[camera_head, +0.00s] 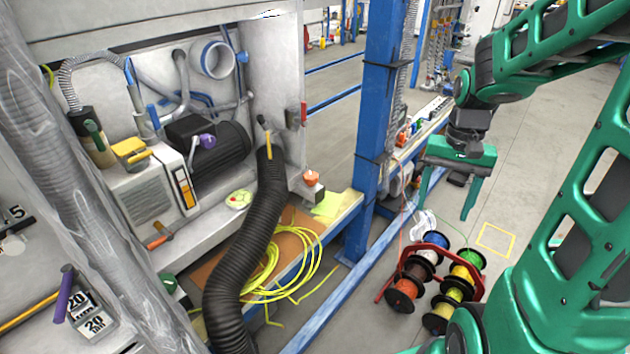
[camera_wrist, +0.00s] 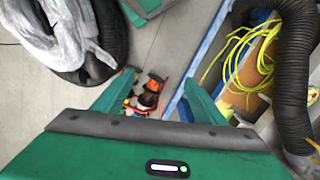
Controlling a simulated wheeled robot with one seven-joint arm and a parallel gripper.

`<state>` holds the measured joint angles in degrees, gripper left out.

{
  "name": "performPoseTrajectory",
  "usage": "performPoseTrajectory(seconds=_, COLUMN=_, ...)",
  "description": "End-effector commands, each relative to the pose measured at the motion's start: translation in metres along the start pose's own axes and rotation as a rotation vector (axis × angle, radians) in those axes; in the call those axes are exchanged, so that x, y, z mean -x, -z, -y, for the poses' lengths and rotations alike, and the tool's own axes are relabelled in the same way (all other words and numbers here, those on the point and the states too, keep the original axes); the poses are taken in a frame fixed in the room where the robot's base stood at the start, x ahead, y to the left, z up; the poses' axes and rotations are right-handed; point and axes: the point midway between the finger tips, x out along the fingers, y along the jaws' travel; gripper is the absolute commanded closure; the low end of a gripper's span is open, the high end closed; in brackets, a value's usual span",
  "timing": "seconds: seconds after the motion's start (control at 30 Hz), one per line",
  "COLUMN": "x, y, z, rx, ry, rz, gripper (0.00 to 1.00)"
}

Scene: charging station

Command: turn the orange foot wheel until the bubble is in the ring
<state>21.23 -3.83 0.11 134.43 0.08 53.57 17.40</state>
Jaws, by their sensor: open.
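A small orange knob-like part (camera_head: 311,178) sits on a pale block at the right end of the workbench shelf; it may be the orange foot wheel. A round yellow-green disc (camera_head: 238,199) with small red marks lies on the shelf left of the black hose; it may hold the bubble and ring, but these are too small to make out. My gripper (camera_head: 447,190) hangs over the aisle to the right of the blue post, well apart from both. Its two green fingers are spread and empty, also in the wrist view (camera_wrist: 160,92).
A thick black hose (camera_head: 245,240) runs down past the shelf. A blue post (camera_head: 378,110) stands between the shelf and my gripper. A red rack of cable spools (camera_head: 430,275) is on the floor below. Yellow cable (camera_head: 285,265) lies coiled on the lower bench. Floor at the right is open.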

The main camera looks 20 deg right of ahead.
Motion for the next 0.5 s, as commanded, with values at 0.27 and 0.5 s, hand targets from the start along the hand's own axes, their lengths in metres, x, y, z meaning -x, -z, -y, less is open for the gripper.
performPoseTrajectory(seconds=0.27, x=-0.057, y=0.06, z=0.067, rx=-0.067, ry=0.069, rz=0.099, gripper=0.35)
performPoseTrajectory(seconds=0.5, x=-0.112, y=0.096, z=0.13, rx=-0.147, ry=0.182, rz=0.207, gripper=0.35)
